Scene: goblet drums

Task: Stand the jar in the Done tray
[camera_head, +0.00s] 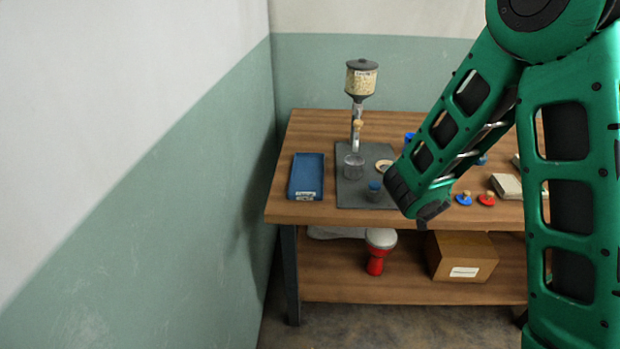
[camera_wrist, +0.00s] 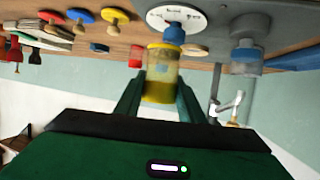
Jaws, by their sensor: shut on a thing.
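My gripper (camera_wrist: 160,88) is shut on a clear jar (camera_wrist: 160,85) with yellowish contents and a yellow band at its far end, seen between the two fingers in the wrist view. In the head view the fingers and the jar are hidden behind my arm. A blue tray (camera_head: 307,177) with a white label lies at the left end of the table, and it looks empty. The label is too small to read.
A grey mat (camera_head: 349,197) right of the tray carries a hopper dispenser (camera_head: 361,83), a clear cup (camera_head: 353,166), a pale disc (camera_head: 384,165) and a small blue item (camera_head: 374,187). Red (camera_head: 486,198) and blue (camera_head: 464,198) knobbed discs lie right. A red drum (camera_head: 378,252) and box (camera_head: 461,257) are below.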

